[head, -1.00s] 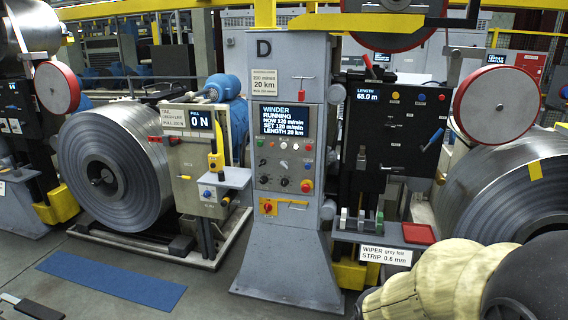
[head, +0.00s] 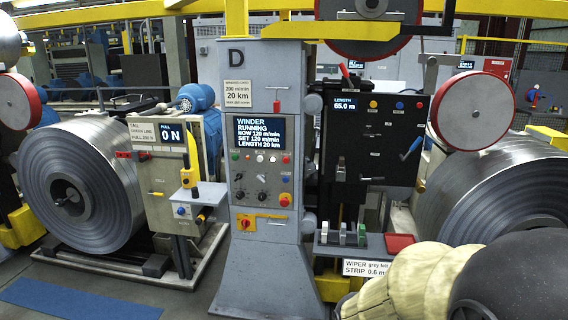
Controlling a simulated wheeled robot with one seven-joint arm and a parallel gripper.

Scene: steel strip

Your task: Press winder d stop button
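The winder D column (head: 258,75) is a grey upright post marked with a large D, left of the picture's middle. Its display (head: 262,132) reads winder running, now 120 m/min, set 120 m/min, length 20 km. The control panel (head: 251,188) below has a green button (head: 235,157) at upper left and a red button (head: 286,159) at upper right. A red mushroom button (head: 285,199) on a yellow base is at lower right. The small labels are unreadable, so I cannot tell which is marked stop. My gripper is not in view.
My arm, cream and dark, fills the lower right corner. Steel coils stand left (head: 105,185) and right (head: 500,195). A shelf with a red tray (head: 399,243) juts out right of the column. A yellow-handled device (head: 190,170) hangs left. A blue mat (head: 80,298) lies on the floor.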

